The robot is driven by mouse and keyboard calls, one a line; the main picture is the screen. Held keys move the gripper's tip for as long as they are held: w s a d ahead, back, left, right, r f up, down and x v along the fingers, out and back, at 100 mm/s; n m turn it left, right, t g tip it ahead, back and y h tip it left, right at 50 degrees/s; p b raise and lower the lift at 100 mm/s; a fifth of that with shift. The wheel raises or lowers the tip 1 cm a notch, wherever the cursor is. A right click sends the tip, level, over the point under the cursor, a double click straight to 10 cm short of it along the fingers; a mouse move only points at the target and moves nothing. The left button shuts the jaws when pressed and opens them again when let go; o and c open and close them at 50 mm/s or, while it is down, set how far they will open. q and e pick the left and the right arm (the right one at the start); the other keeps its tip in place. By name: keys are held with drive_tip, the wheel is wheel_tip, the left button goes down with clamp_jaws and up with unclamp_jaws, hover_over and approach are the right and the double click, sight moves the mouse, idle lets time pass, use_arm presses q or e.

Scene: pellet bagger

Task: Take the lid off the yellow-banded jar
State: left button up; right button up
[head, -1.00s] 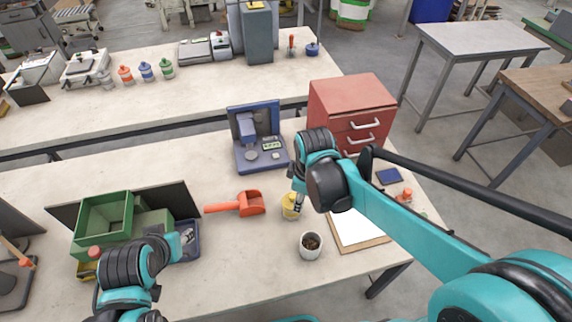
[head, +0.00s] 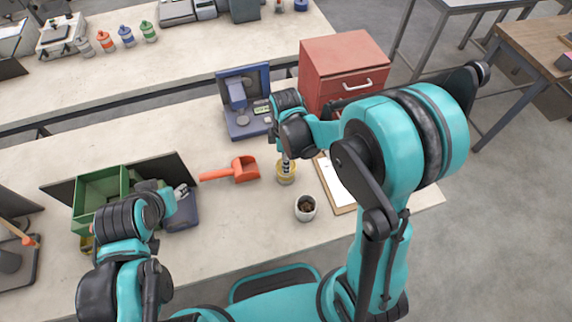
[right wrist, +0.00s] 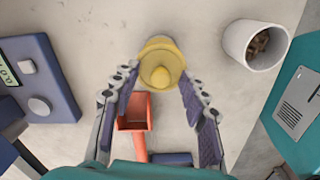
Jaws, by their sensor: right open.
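The yellow jar (head: 286,177) stands upright on the near bench, between the red scoop and the white cup. In the right wrist view its yellow lid (right wrist: 161,77) sits on top with a round knob in the middle. My right gripper (right wrist: 158,80) is open and points down over the jar, its fingers spread on both sides of the knob. I see no finger closed on the lid. In the head view this gripper (head: 286,160) hides part of the lid. My left gripper (head: 183,190) is over the dark tray by the green bin; its jaw opening is unclear.
A red scoop (head: 232,172) lies left of the jar. A white cup with brown pellets (head: 305,208) stands close in front. A blue scale (head: 240,120) and red drawer cabinet (head: 341,62) stand behind. A clipboard (head: 334,183) lies right; a green bin (head: 100,190) stands left.

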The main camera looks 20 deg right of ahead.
drive_tip(key=c, duration=0.9)
drive_tip(key=shift+r, duration=0.15)
